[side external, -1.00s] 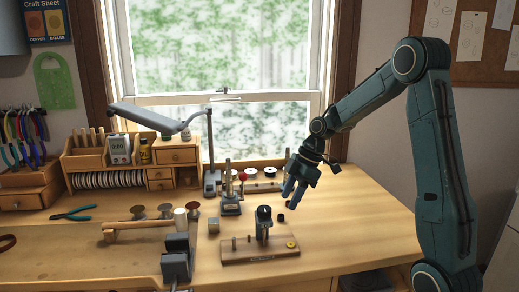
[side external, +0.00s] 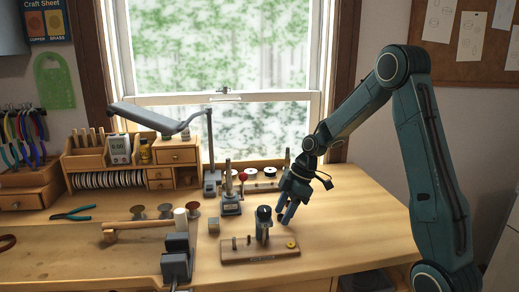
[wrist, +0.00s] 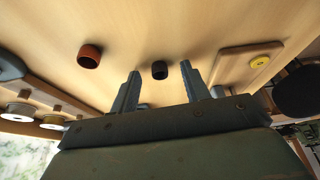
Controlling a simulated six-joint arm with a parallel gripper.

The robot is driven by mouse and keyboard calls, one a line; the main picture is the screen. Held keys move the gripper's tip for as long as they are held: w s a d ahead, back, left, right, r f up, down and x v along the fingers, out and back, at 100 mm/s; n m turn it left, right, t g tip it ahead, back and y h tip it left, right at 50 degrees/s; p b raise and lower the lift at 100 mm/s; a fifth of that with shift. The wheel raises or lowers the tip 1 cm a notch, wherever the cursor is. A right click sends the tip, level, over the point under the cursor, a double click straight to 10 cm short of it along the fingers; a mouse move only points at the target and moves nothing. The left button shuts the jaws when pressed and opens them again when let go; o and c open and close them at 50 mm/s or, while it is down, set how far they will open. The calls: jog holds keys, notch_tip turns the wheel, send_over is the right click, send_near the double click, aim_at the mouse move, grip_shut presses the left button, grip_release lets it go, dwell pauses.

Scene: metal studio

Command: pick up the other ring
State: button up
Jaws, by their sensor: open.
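A short black ring (wrist: 159,69) stands on the bench top. In the wrist view it appears between my fingertips; I cannot tell how far beyond them it lies. A red-brown ring (wrist: 89,56) stands apart on the bare wood, left of it. A yellow ring-shaped piece (wrist: 260,62) sits on a wooden board (wrist: 222,68) at the right; it also shows in the side view (side external: 291,245). My gripper (wrist: 160,68) is open and empty, fingers pointing down.
A dark upright post (side external: 264,225) on the board stands close to the left of my gripper. A tool stand with a red knob (side external: 242,177) is farther left. The bench right of my gripper is clear.

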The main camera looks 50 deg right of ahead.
grip_shut()
jog(key=shift+r, duration=0.1)
notch_tip(320, 180, up, 20)
dwell(0.8)
dwell(0.6)
